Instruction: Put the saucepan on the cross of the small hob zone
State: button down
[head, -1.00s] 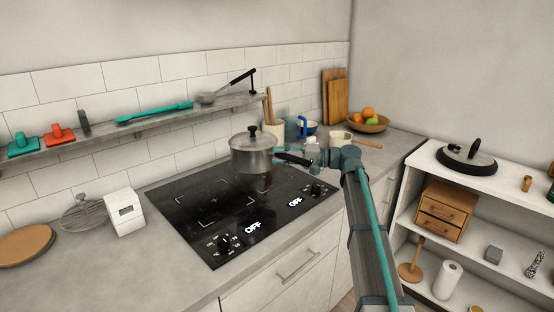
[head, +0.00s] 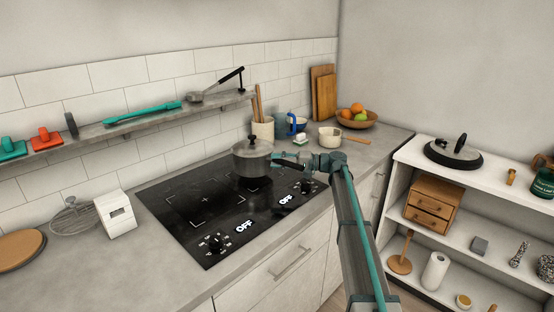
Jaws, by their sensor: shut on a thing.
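The steel saucepan (head: 252,163), with its lid on, is upright over the far right part of the black hob (head: 188,222). Its dark handle points right, toward my gripper (head: 303,162), which is shut on the handle. The pan's base is at or just above the glass; I cannot tell if it touches. A marked zone with a cross (head: 204,198) shows on the hob to the left of the pan. The pan hides the glass beneath and behind it, and no other cross can be made out clearly.
Behind the hob stand a utensil crock (head: 263,130), a blue-handled mug (head: 285,126) and a cream pot (head: 329,137). A wall shelf (head: 150,118) runs above. A white box (head: 115,214) stands left of the hob. Knobs line the hob's front edge.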

jog(key=shift+w+d+f, duration=0.1)
jog(key=shift+w+f, duration=0.25)
jog(key=shift+f, duration=0.05)
jog(key=shift+f+p, duration=0.55)
jog(key=shift+f, duration=0.75)
jog(key=c, duration=1.3)
grip_release()
jog(key=shift+f, duration=0.25)
jog(key=o, duration=0.4)
jog(key=shift+c, duration=0.2)
jog(key=shift+r, duration=0.1)
jog(key=d+b, duration=0.1)
jog(key=d, duration=0.3)
jog(key=s+d, duration=0.1)
jog(key=d, duration=0.3)
jog(key=d+b, duration=0.1)
jog(key=d, duration=0.3)
jog(key=shift+s+b, duration=0.15)
jog(key=shift+b, duration=0.15)
